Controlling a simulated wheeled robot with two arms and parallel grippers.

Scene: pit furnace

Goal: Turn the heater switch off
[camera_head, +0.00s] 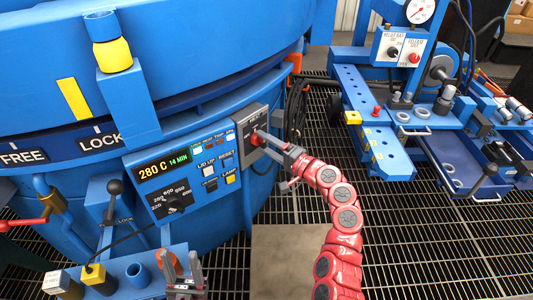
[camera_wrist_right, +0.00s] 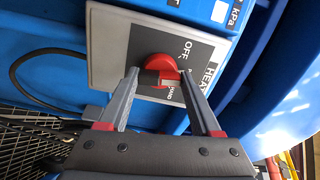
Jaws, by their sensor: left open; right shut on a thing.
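The heater switch is a red round knob (camera_wrist_right: 158,66) on a dark label plate with OFF and part of HEAT readable. The plate sits on a grey box (camera_wrist_right: 106,45). In the head view the knob (camera_head: 257,137) is at the right end of the blue control panel. My right gripper (camera_wrist_right: 160,77) is shut on the knob, one finger at each side. It also shows in the head view (camera_head: 267,140). The knob's exact pointer setting is hard to read. My left gripper (camera_head: 183,268) is open and empty at the bottom, below the panel.
The panel display (camera_head: 164,165) reads 280 C and 14 MIN. A black lever (camera_head: 113,190) stands near my left gripper. A blue trolley (camera_head: 370,130) stands at the right over grating.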

